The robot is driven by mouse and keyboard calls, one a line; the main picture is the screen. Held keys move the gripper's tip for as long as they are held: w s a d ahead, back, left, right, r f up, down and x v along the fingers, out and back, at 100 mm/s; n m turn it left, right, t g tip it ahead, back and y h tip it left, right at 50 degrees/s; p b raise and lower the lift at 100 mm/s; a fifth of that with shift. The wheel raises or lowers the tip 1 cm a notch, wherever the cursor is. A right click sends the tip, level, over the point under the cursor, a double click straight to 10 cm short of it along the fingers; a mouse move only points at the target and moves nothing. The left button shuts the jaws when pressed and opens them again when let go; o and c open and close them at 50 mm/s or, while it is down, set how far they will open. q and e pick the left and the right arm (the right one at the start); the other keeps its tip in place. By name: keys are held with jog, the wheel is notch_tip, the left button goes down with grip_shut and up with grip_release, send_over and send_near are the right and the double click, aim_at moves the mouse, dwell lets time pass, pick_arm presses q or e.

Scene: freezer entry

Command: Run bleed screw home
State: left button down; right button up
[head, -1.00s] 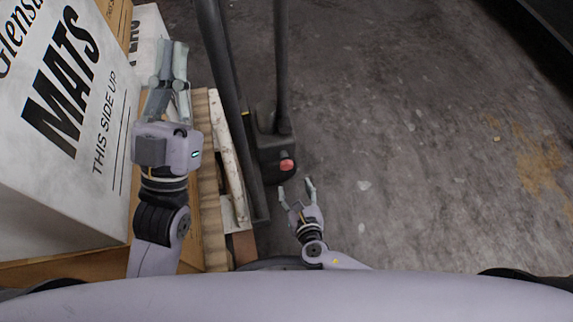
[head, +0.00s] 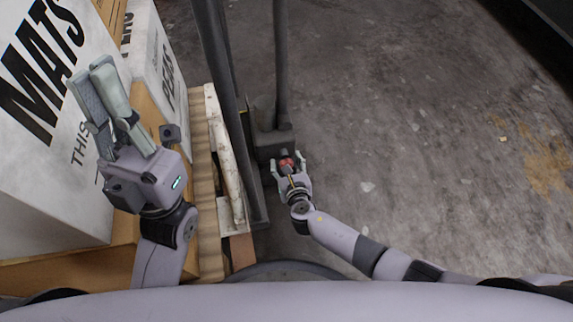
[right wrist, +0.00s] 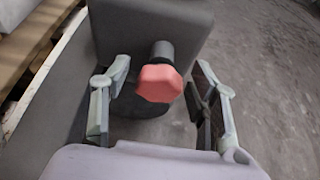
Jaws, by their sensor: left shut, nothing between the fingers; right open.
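In the head view the red head (head: 286,161) shows small at the foot of the pallet jack. My right gripper (head: 288,166) is open, with its fingers on either side of the red head; the right wrist view shows gaps between the head and both fingers (right wrist: 162,88). My left gripper (head: 100,82) is shut and empty, raised over the boxes at the left.
Dark upright bars (head: 281,60) rise from the grey block. The concrete floor (head: 430,150) to the right is clear.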

jog(key=shift+c, duration=0.5)
jog(key=c, duration=1.1)
